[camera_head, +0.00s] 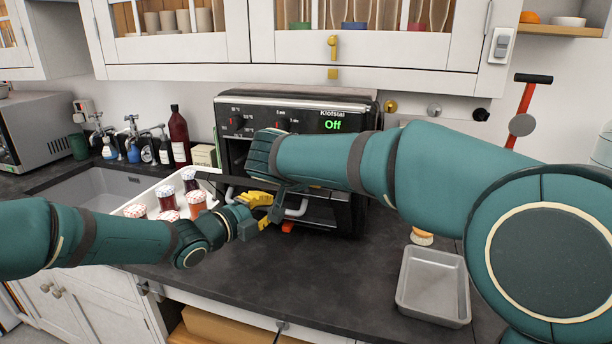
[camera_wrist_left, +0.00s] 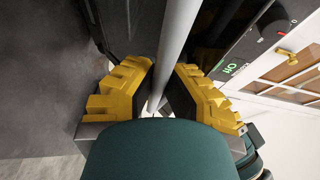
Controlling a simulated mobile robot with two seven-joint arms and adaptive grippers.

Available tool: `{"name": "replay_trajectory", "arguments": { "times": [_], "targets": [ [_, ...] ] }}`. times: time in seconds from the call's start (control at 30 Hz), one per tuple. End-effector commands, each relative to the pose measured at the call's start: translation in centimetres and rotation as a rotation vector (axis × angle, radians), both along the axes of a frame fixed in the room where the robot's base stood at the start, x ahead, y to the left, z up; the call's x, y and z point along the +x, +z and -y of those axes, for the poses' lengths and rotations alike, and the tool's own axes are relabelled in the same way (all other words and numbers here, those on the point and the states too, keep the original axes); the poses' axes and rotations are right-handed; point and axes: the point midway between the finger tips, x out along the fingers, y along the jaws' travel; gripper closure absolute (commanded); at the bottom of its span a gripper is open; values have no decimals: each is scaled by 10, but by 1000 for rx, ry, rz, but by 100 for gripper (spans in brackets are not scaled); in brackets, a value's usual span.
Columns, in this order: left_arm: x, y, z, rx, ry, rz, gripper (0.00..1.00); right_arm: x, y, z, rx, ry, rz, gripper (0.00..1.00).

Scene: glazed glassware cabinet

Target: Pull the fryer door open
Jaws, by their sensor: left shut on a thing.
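The fryer (camera_head: 290,105) is a black appliance on the counter, its display reading "Off". Its front and door are largely hidden behind my right arm, so I cannot tell how far the door stands open. My left gripper (camera_head: 268,207), with yellow fingers, is at the fryer's lower front. In the left wrist view the left gripper (camera_wrist_left: 163,88) is shut around a grey bar handle (camera_wrist_left: 178,45), which runs between the yellow fingers. My right arm crosses in front of the fryer from the right; its gripper is hidden.
A white tray (camera_head: 144,197) with several lidded jars stands left of the fryer by the sink (camera_head: 105,186). An empty metal pan (camera_head: 433,285) sits at right. Dark counter (camera_head: 300,285) in front is clear. Wall cabinets (camera_head: 400,50) hang above.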

Motion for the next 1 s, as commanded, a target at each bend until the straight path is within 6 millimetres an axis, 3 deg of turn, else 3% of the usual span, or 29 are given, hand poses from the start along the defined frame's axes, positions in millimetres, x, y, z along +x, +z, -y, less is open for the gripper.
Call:
{"name": "replay_trajectory", "arguments": {
  "times": [0.07, 0.1, 0.13, 0.17, 0.2, 0.67, 1.0],
  "targets": [
    [1, 8, 2, -8, -2, 15, 100, -2, -5, -2, -1, 2, -12, 100],
    [1, 8, 2, -8, -2, 15, 83, -2, -6, -2, -1, 2, -13, 100],
    [1, 8, 2, -8, -2, 17, 72, -2, -6, -2, -1, 2, -13, 100],
    [1, 9, 2, -8, -2, 17, 62, -2, -6, -2, -1, 3, -14, 100],
    [1, 9, 2, -9, -2, 18, 58, -2, -7, -3, -1, 3, -14, 100],
    [-4, 12, -3, -8, -2, 24, 58, -2, -9, -3, -2, 2, -20, 100],
    [-51, 11, -45, -1, 4, 12, 58, -1, -6, -2, -2, 2, -12, 100]
  ]
}}
